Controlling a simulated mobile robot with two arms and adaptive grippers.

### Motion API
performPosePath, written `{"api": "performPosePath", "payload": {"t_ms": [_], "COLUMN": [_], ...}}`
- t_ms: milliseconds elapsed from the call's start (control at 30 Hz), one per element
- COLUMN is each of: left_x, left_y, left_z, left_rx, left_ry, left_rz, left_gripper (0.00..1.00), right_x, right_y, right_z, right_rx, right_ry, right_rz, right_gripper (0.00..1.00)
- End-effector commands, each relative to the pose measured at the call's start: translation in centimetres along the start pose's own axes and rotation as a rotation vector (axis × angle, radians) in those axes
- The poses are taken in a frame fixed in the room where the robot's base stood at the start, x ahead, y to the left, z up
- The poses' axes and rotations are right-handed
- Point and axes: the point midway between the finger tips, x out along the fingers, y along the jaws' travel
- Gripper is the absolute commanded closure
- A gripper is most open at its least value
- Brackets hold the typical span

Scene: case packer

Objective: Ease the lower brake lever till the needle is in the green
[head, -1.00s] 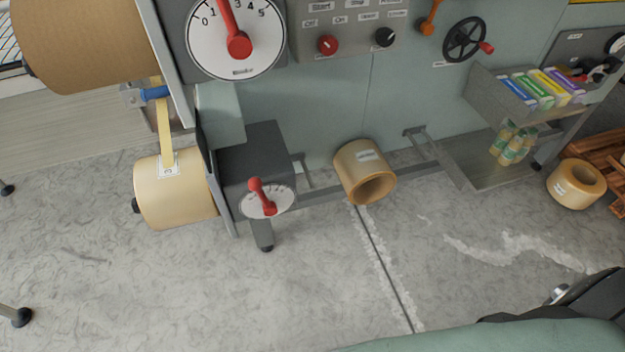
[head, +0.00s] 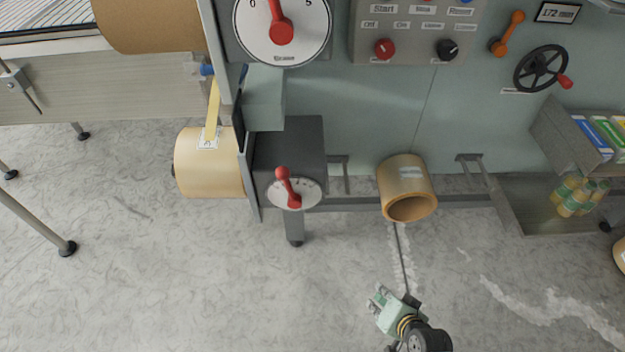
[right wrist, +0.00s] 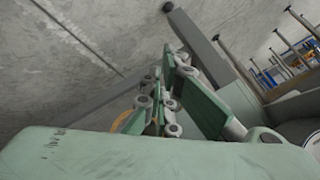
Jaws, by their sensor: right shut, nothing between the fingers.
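The lower brake lever is a red lever (head: 284,178) on a round white dial plate (head: 311,192), on the front of a dark grey box (head: 300,140) below the machine panel. It leans slightly left of upright. Above it is a big white gauge (head: 258,45) with a red lever or needle (head: 281,30); its top is cut off, and I see no green zone on it. My right gripper (head: 378,297) is low in the head view, to the right of the lower lever and apart from it. In the right wrist view its fingers (right wrist: 165,105) are shut and empty. My left gripper is not in view.
A tape roll (head: 210,165) hangs left of the dark box. A cardboard roll (head: 407,185) stands out from the rail to its right. A control panel, handwheel (head: 540,68) and shelf (head: 575,140) lie further right. The floor in front is clear.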

Motion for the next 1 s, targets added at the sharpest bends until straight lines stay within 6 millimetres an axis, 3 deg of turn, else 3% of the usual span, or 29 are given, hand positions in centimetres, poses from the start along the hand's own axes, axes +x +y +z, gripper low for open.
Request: {"api": "performPosePath", "payload": {"t_ms": [33, 100, 200, 300, 400, 500, 633, 767, 1000], "left_x": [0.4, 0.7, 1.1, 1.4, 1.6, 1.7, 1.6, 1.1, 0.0], "left_y": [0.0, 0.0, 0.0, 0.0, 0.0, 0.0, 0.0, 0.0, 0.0], "left_z": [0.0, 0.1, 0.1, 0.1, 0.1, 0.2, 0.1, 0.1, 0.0], "left_rx": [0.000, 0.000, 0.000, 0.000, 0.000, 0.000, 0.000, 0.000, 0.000], "left_ry": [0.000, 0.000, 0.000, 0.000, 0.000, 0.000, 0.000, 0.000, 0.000], "left_rz": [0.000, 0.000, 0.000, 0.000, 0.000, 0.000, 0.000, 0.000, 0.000], "left_gripper": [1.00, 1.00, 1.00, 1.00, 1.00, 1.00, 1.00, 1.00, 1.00], "right_x": [-0.9, -3.1, -7.3, -12.0, -16.1, -18.9, -20.1, -19.2, -15.6], "right_y": [-3.1, -7.7, -14.2, -19.7, -23.6, -25.9, -27.2, -28.1, -31.3], "right_z": [-2.9, -6.6, -10.9, -13.8, -15.4, -16.2, -16.6, -17.1, -18.3], "right_rx": [0.056, 0.149, 0.267, 0.354, 0.413, 0.444, 0.461, 0.464, 0.462], "right_ry": [0.046, 0.091, 0.126, 0.130, 0.117, 0.102, 0.093, 0.094, 0.095], "right_rz": [-0.072, -0.183, -0.351, -0.504, -0.622, -0.695, -0.730, -0.733, -0.733], "right_gripper": [1.00, 1.00, 1.00, 1.00, 1.00, 1.00, 1.00, 1.00, 1.00]}}
